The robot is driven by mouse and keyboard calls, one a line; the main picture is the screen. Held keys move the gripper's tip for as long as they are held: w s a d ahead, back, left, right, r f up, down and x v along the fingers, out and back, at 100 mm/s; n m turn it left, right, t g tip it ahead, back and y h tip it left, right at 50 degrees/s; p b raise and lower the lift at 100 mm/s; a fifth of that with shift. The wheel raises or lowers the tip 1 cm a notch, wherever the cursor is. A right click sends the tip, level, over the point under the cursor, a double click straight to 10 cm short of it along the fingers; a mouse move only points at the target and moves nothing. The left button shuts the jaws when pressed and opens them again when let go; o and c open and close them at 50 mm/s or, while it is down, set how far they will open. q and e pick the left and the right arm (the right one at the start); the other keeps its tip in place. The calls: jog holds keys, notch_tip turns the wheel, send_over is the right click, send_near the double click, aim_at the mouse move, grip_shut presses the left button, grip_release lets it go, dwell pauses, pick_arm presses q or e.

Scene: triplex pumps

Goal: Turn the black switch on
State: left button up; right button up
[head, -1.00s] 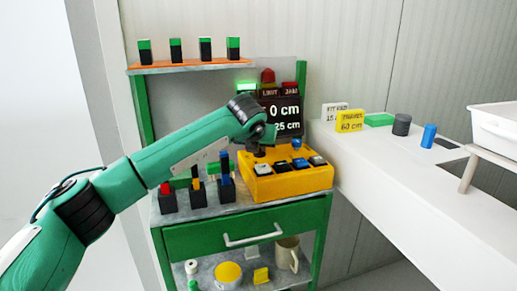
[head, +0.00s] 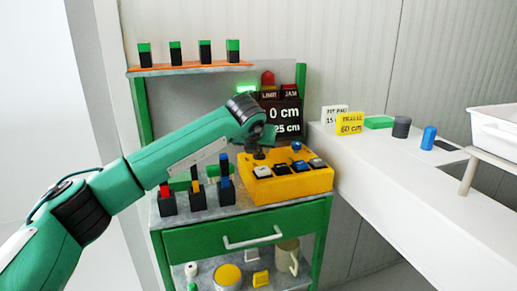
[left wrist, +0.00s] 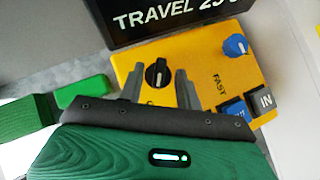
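The yellow control box (head: 290,184) stands on the cart's top. In the left wrist view, a round black rotary knob (left wrist: 157,73) with a white pointer line sits on the yellow face. I take it to be the black switch. My left gripper (left wrist: 160,72) has its two grey fingers apart, one on each side of the knob. I cannot tell whether they touch it. In the head view my left gripper (head: 258,152) is over the box's left rear part and hides the knob. My right gripper is not in view.
A blue knob (left wrist: 235,46) and several push buttons (head: 286,168) share the box. A dark display (head: 284,116) stands close behind. Several dark blocks with coloured tops (head: 197,197) stand left of the box. A white counter (head: 400,160) lies to the right.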

pick_arm(q)
jog(key=v, duration=1.2)
jog(key=shift+s+r, duration=0.25)
